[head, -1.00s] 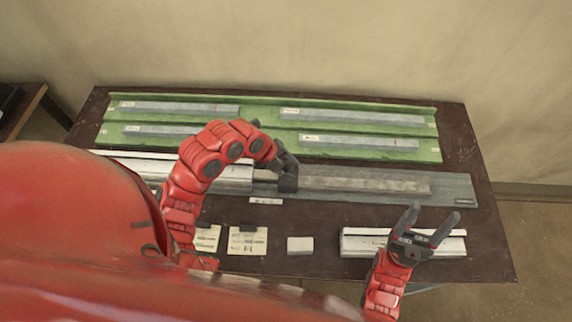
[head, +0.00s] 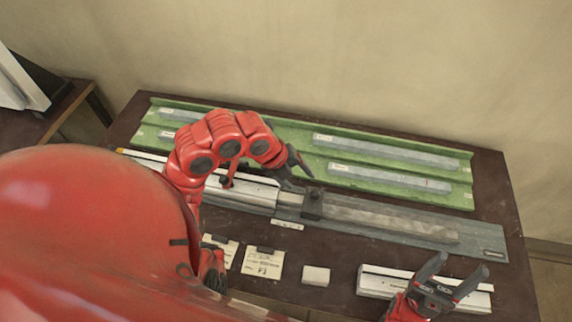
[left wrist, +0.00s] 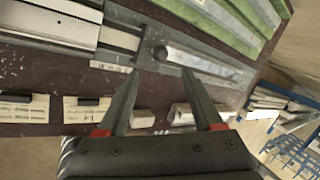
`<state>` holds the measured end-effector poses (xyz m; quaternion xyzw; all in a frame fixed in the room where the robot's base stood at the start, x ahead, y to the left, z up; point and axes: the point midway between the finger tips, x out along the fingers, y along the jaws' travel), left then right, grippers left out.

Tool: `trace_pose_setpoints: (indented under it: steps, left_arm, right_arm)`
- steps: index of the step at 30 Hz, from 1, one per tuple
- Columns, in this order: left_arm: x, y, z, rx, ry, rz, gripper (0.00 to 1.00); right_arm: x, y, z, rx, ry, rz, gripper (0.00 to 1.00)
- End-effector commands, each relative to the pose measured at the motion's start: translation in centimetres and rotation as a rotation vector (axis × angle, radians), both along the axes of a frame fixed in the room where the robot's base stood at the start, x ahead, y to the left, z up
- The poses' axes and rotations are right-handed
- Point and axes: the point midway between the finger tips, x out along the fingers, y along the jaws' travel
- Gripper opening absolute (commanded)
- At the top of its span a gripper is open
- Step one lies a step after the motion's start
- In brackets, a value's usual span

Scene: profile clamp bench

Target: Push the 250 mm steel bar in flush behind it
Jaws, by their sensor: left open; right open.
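A long grey steel bar (head: 390,218) lies in a grey base (head: 485,238) at the right of the bench. It also shows in the left wrist view (left wrist: 205,64). A dark block (head: 312,204) sits at the bar's left end. Left of it is a short grey piece (head: 289,199), beside a pale profile (head: 245,190). I cannot read which bar is 250 mm. My left gripper (head: 299,168) is open and empty above the profile's right end, apart from the block. My right gripper (head: 455,276) is open and empty at the front right.
Green racks (head: 465,198) at the back hold several labelled grey bars (head: 388,177). Two cards (head: 263,262) and a small pale block (head: 316,276) lie at the front. A white profile (head: 375,281) lies by my right gripper. Bare table shows between the base and the front items.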

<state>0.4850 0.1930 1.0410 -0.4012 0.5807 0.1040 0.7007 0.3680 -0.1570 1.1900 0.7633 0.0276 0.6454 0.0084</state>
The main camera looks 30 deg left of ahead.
Motion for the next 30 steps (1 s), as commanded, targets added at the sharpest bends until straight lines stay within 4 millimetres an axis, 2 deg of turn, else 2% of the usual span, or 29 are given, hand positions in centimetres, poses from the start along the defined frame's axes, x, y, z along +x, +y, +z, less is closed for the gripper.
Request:
trace_pose_setpoints:
  steps: [1,3,10,15,30]
  left_arm:
    - [-0.3,0.7,1.3,0.006,-0.004,0.004,0.68]
    - [-0.7,1.1,2.6,0.006,-0.006,0.004,0.68]
    - [-1.8,2.0,5.4,0.0,-0.001,0.0,0.68]
    - [-2.1,2.2,6.1,-0.001,0.001,0.002,0.68]
    - [-2.1,2.2,6.2,-0.002,0.002,0.001,0.68]
  right_arm:
    - [0.0,0.0,0.2,0.0,0.0,0.0,0.68]
    - [0.0,0.0,0.1,0.0,0.0,0.0,0.68]
    - [0.0,0.0,0.0,0.0,0.0,0.0,0.68]
    - [0.0,0.0,0.0,0.0,0.0,0.0,0.68]
    - [0.0,0.0,0.0,0.0,0.0,0.0,0.68]
